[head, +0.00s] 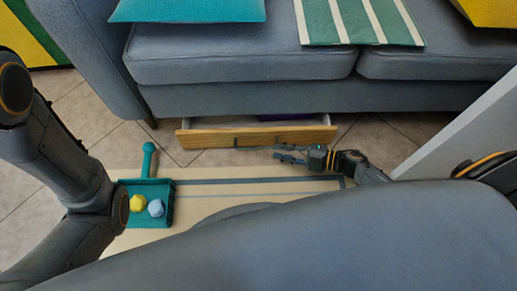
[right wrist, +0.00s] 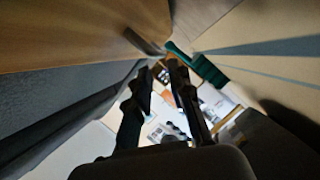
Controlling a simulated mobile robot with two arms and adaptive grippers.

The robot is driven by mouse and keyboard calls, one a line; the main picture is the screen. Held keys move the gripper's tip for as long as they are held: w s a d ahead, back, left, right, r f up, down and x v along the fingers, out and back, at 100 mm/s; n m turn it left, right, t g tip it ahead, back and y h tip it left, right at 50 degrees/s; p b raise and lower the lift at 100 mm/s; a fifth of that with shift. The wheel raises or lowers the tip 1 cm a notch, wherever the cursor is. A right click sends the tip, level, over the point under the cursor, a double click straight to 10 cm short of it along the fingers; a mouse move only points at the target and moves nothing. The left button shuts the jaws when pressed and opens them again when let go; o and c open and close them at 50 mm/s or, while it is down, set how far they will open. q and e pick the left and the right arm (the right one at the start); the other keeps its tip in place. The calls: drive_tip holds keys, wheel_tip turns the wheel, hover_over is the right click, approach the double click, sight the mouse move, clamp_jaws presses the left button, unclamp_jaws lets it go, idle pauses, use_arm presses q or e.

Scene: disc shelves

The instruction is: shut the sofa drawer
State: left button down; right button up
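The sofa drawer (head: 257,137) stands pulled out below the grey sofa (head: 240,52). Its light wooden front faces me, and part of its pale inside shows with something purple in it. In the right wrist view the wooden front (right wrist: 75,32) fills the upper left. My right gripper (head: 278,154) is low, just in front of the right half of the drawer front, its fingers pointing left. Its fingers (right wrist: 161,68) are apart with nothing between them. I cannot tell whether it touches the wood. My left arm comes in at the left; its gripper is not visible.
A teal dustpan (head: 165,184) with a yellow and a blue piece lies on the beige striped mat (head: 240,184), its handle pointing to the sofa. A pale panel (head: 455,125) stands at the right. Tiled floor is free left of the drawer.

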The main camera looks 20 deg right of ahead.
sight(263, 148)
drive_tip(key=b+x, duration=0.2)
drive_tip(key=x, duration=0.4)
drive_tip(key=shift+w+a+f, duration=0.1)
drive_tip(key=shift+w+a, duration=0.15)
drive_tip(key=shift+w+a+b, duration=0.4)
drive_tip(key=shift+a+b, duration=0.05)
drive_tip(key=shift+a, duration=0.2)
drive_tip(key=shift+c, duration=0.2)
clamp_jaws()
